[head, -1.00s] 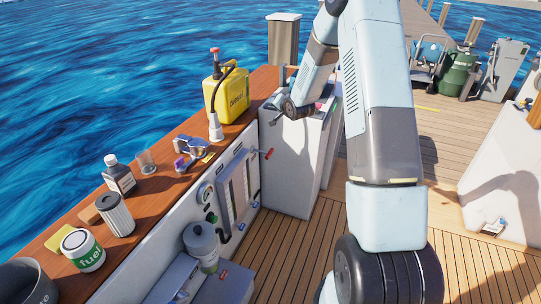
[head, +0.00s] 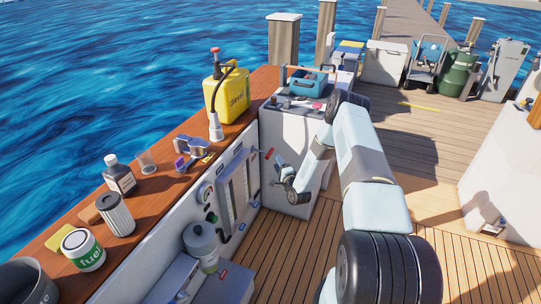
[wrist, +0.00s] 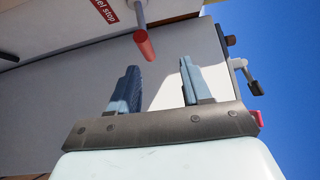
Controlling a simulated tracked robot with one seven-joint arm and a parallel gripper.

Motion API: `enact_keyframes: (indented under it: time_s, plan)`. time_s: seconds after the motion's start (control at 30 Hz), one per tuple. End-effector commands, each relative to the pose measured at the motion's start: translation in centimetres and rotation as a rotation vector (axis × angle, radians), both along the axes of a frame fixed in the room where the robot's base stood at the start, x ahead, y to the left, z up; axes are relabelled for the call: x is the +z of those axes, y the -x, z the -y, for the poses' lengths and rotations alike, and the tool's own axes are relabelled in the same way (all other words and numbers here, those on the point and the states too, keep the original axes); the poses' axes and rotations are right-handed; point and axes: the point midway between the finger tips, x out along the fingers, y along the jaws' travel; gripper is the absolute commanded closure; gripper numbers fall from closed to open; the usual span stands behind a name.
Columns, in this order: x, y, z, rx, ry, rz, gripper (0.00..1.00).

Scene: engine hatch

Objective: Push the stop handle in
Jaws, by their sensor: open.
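The stop handle (head: 269,153) is a red grip on a grey rod that sticks out from the white side panel in the head view. In the wrist view the red grip (wrist: 145,44) hangs just beyond my fingertips, roughly in line with the gap and nearer the left finger. A red label ending in "el stop" (wrist: 104,10) is beside the rod. My gripper (head: 281,168) is open and empty, just right of and below the handle in the head view. Its two blue-grey fingers (wrist: 158,72) are apart in the wrist view. They appear clear of the grip.
A white cabinet (head: 283,140) stands behind the handle. The wooden ledge (head: 165,195) carries a yellow fuel can (head: 226,95), a bottle, cans and small tools. A grey canister (head: 201,243) and boxes stand below. The planked deck right of the panel is open.

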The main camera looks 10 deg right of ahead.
Motion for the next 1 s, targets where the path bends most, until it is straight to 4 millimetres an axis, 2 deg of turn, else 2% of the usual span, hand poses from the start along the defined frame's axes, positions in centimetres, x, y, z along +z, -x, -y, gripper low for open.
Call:
enact_keyframes:
  time_s: [0.03,0.1,0.23,0.37,0.57,1.0]
  plan:
    - [-1.3,0.7,0.0,-0.008,-0.032,0.009,0.52]
    - [-2.3,1.4,0.1,-0.016,-0.069,0.023,0.52]
    - [-3.4,2.2,0.2,-0.024,-0.109,0.042,0.52]
    - [-3.7,2.1,0.1,-0.026,-0.122,0.049,0.52]
    - [-3.3,-0.2,-0.3,-0.025,-0.121,0.051,0.52]
    - [-2.3,-7.7,-1.3,-0.025,-0.12,0.05,0.52]
